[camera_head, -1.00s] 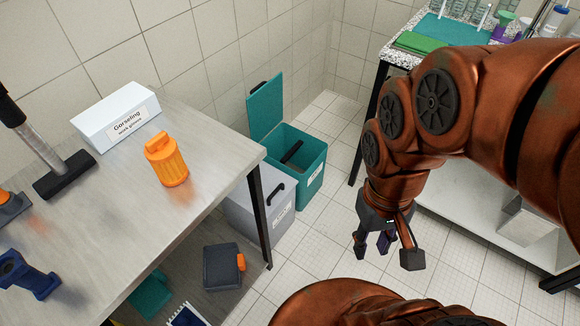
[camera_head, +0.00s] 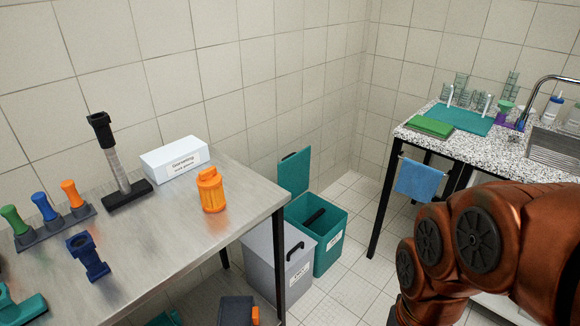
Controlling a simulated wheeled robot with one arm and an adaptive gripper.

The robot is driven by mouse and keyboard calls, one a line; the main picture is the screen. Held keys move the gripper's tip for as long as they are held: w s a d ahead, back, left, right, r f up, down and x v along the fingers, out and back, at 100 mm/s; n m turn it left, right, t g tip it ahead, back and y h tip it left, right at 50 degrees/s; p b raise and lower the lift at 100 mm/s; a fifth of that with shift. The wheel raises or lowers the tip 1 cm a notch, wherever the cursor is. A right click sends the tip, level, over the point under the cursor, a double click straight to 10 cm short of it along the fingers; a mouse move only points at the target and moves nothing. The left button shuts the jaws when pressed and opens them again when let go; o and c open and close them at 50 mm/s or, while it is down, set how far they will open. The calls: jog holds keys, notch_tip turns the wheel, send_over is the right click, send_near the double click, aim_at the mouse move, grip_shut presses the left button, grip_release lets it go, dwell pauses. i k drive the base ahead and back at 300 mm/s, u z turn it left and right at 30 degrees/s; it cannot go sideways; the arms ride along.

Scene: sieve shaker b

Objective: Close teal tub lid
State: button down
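The teal tub (camera_head: 333,245) stands on the tiled floor between the metal table and the granite counter. Its teal lid (camera_head: 294,171) is open, standing upright at the tub's back left side, with a dark handle near its top edge. A dark object (camera_head: 314,218) shows inside the tub. My copper-coloured arm is at the lower right, to the right of the tub and apart from it. My gripper is below the picture's edge and cannot be seen.
A grey bin (camera_head: 276,262) with a closed lid and black handle stands left of the teal tub, close beside it. The metal table (camera_head: 150,255) holds an orange jar (camera_head: 211,190) and a white box (camera_head: 174,159). A granite counter (camera_head: 480,150) with a hanging blue towel (camera_head: 417,178) is at right.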

aim_at(294, 169)
jog(key=u, duration=0.85)
jog(key=k, duration=0.15)
jog(key=z, duration=1.65)
jog(key=i, duration=1.5)
jog(key=u, duration=0.8)
jog(key=i, duration=0.8)
jog(key=u, duration=1.3)
jog(key=i, duration=0.35)
jog(key=u, duration=0.3)
